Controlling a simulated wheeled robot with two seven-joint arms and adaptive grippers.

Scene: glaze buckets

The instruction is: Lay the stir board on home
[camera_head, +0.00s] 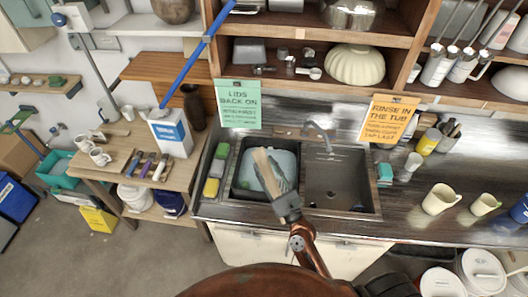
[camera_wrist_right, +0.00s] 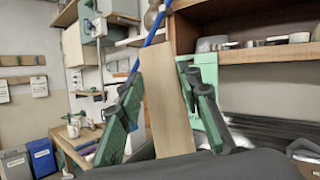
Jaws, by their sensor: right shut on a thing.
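The stir board (camera_head: 265,168) is a pale, flat wooden strip. My right gripper (camera_head: 277,182) is shut on it and holds it over the left basin of the sink. In the right wrist view, the board (camera_wrist_right: 166,100) rises upright between the green-padded fingers (camera_wrist_right: 162,85). A pale blue tub (camera_head: 283,158) sits in the left basin, below and behind the board. I cannot tell which spot is the home. My left gripper is not in view.
The right basin (camera_head: 340,180) looks empty, with a faucet (camera_head: 318,132) behind it. Cups (camera_head: 440,199) stand on the counter at the right. A side table (camera_head: 113,166) with cups and a white container (camera_head: 170,135) is at the left. Shelves rise behind the counter.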

